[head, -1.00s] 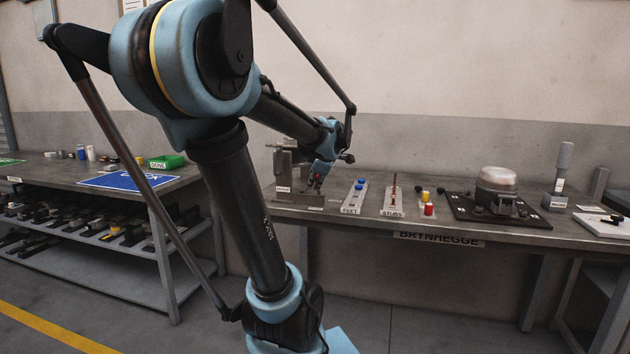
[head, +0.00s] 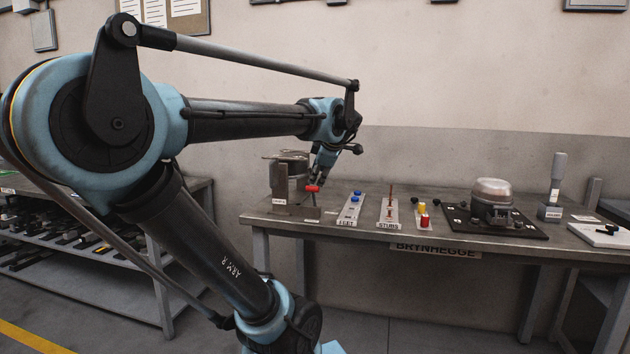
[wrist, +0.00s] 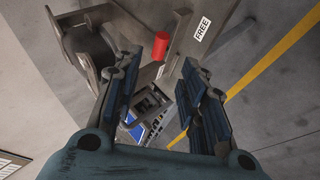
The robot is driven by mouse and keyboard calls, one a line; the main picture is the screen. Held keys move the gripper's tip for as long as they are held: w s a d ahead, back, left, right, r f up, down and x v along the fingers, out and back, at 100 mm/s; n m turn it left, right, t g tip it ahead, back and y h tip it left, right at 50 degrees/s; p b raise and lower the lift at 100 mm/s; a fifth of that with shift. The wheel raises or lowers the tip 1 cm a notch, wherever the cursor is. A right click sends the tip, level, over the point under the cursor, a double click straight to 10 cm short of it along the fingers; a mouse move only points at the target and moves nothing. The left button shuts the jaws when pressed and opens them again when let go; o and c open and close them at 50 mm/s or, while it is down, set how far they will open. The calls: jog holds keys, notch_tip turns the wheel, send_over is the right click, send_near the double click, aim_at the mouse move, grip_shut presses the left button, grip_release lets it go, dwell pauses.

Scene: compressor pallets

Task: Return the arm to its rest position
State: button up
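My arm reaches from the left of the head view to the left end of the bench. My gripper (head: 317,179) points down beside a grey metal fixture (head: 280,183). In the wrist view my gripper (wrist: 160,72) has its two dark blue padded fingers apart, with nothing between the pads. A red cylinder (wrist: 157,48) shows just beyond the fingertips, beside the fixture (wrist: 85,40). The red cylinder also shows in the head view (head: 312,188), close under the fingertips. Whether a fingertip touches it I cannot tell.
The bench (head: 350,215) holds a strip with blue feet (head: 352,202), a studs strip (head: 388,212), red and yellow parts (head: 423,215) and a compressor (head: 492,200) on a dark plate. A shelved table (head: 110,270) stands left. Air above the bench is mostly clear.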

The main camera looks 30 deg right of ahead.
jog(key=shift+s+r, duration=0.15)
jog(key=shift+r, duration=0.05)
dwell(0.4)
jog(key=s+a+f+m+g+y, duration=0.3)
jog(key=a+f+m, duration=0.1)
jog(key=a+f, duration=1.15)
jog(key=s+a+f+m+g+h, duration=0.1)
jog(key=s+a+f+m+g, duration=0.2)
jog(key=s+a+f+m, duration=0.4)
jog(key=s+a+f, duration=0.2)
jog(key=s+f, duration=0.2)
jog(key=f, duration=0.2)
jog(key=shift+s+a+g+h, duration=0.15)
jog(key=shift+s+g+h, duration=0.05)
jog(key=shift+g+h, duration=0.1)
